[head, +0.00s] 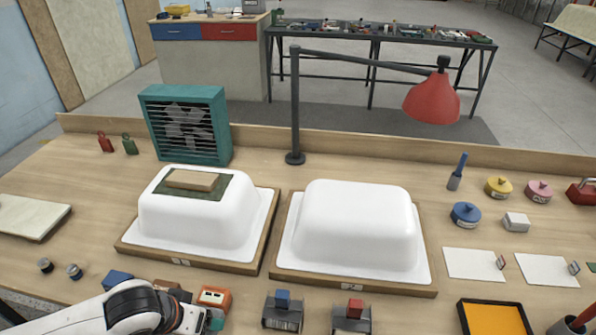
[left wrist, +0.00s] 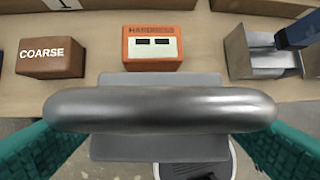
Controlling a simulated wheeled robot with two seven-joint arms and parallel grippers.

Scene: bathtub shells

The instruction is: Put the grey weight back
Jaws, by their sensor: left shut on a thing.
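My left gripper (left wrist: 160,135) has teal fingers at both sides of a grey metal bar handle (left wrist: 160,108). It is shut on this handle of the grey weight, whose flat grey body (left wrist: 160,79) shows behind and below the bar. The weight is held close to the table's front edge, in front of the orange hardness box (left wrist: 152,48). In the head view my left gripper (head: 208,321) is at the bottom, beside the orange box (head: 214,297); the weight itself cannot be made out there. I cannot see my right gripper in either view.
Two white tub shells (head: 205,222) (head: 352,225) stand on wooden frames; the left one bears a green pad with a block. A lamp (head: 432,103) arches behind. A brown COARSE block (left wrist: 50,58) is left of the hardness box, a metal holder (left wrist: 262,60) right.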

